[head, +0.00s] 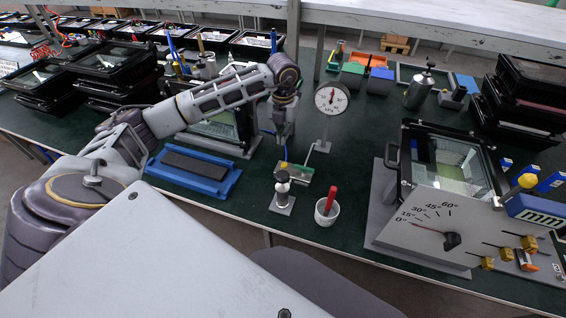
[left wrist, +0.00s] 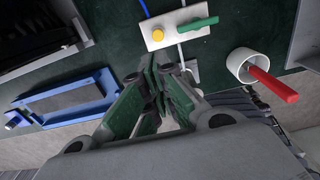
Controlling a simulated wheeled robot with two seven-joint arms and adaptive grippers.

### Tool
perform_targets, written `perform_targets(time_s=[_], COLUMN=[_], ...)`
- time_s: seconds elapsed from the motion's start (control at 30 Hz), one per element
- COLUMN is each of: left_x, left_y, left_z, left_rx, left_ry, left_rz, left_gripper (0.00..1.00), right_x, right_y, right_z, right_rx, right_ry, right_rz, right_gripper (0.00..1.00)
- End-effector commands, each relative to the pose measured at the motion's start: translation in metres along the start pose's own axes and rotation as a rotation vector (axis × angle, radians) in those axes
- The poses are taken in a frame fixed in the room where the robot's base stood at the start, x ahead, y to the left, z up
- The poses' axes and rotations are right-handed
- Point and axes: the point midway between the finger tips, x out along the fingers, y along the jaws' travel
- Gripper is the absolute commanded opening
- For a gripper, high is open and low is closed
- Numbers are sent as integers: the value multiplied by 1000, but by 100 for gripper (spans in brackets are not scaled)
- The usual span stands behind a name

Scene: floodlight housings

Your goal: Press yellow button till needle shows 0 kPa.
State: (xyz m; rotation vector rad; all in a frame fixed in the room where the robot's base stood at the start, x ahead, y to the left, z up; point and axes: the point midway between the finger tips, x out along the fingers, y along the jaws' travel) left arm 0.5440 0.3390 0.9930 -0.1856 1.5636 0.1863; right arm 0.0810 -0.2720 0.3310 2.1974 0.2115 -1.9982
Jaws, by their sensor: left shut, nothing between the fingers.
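The yellow button (head: 284,165) sits on a small pale plate on the green bench; it also shows in the left wrist view (left wrist: 157,33). A green lever (left wrist: 199,24) is on the same plate. The round white gauge (head: 331,98) stands behind and right of it on a post; its red needle points roughly upward, and the exact reading is too small to tell. My left gripper (head: 283,136) is shut and empty, pointing down above and just behind the button, apart from it. In the wrist view its fingertips (left wrist: 164,65) lie just below the button. My right gripper is out of view.
A metal knob on a base (head: 283,190) and a white cup with a red handle (head: 327,211) stand in front of the plate. A blue tray (head: 190,174) lies left. A floodlight housing on an angle-scale fixture (head: 440,185) stands right. Bare bench lies around the cup.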

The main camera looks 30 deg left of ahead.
Motion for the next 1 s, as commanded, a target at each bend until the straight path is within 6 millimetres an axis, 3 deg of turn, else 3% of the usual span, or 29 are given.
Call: perform_targets(time_s=[0.37, 1.0], left_x=[13, 93], left_y=[0, -1], left_z=[0, -1], left_rx=[1, 1], left_ry=[1, 3], left_rz=[-1, -1], left_gripper=[0, 0], right_x=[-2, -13], right_y=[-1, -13], right_z=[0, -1], right_rx=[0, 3], right_ry=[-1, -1], right_rz=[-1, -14], right_gripper=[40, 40])
